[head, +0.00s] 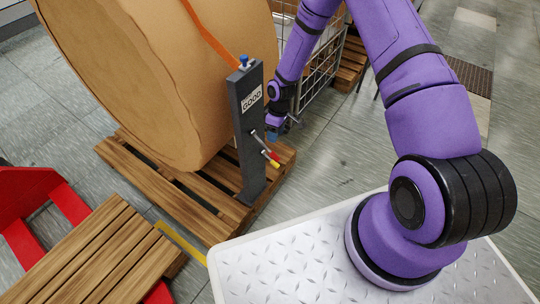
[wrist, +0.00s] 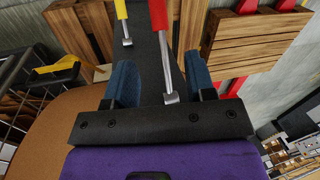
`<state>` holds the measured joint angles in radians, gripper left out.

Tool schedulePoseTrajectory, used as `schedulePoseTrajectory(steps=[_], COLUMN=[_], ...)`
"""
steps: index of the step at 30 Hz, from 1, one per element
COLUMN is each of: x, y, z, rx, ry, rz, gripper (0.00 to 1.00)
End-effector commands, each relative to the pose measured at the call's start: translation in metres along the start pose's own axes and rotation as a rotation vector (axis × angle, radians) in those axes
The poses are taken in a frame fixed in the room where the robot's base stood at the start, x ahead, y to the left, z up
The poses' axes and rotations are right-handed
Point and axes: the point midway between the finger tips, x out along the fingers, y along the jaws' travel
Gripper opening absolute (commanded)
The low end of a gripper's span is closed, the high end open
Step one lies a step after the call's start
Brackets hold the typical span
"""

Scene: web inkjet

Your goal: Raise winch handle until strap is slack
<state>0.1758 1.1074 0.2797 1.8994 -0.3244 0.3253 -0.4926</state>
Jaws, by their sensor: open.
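A dark grey post (head: 249,140) with a "GOOD" label stands on the pallet. An orange strap (head: 207,32) runs over the big roll to the post's top, where a blue knob (head: 244,62) sits. Two metal levers stick out of the post, one with a red grip (head: 271,156) and one with a yellow grip (head: 274,164). I cannot tell which is the winch handle. My gripper (head: 276,127) is beside the post, above the levers. In the wrist view its blue fingers (wrist: 161,78) are apart, with the red-gripped lever (wrist: 164,55) appearing between them; contact is unclear.
The large tan roll (head: 140,70) stands on a wooden pallet (head: 205,205). A wire cage (head: 322,60) is behind my arm. A red pallet jack (head: 75,205) with a slatted wooden pallet (head: 85,260) is at lower left. Floor at right is open.

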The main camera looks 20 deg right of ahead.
Motion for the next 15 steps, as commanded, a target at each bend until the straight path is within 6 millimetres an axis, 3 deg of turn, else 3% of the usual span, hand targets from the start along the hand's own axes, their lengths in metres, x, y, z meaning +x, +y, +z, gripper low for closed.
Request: schedulePoseTrajectory(steps=[5,15], x=[0.019,0.077], y=[0.0,0.0], z=[0.0,0.0], rx=[0.0,-0.001], ry=[-0.001,-0.001], rz=[-0.001,0.0], gripper=[0.5,0.5])
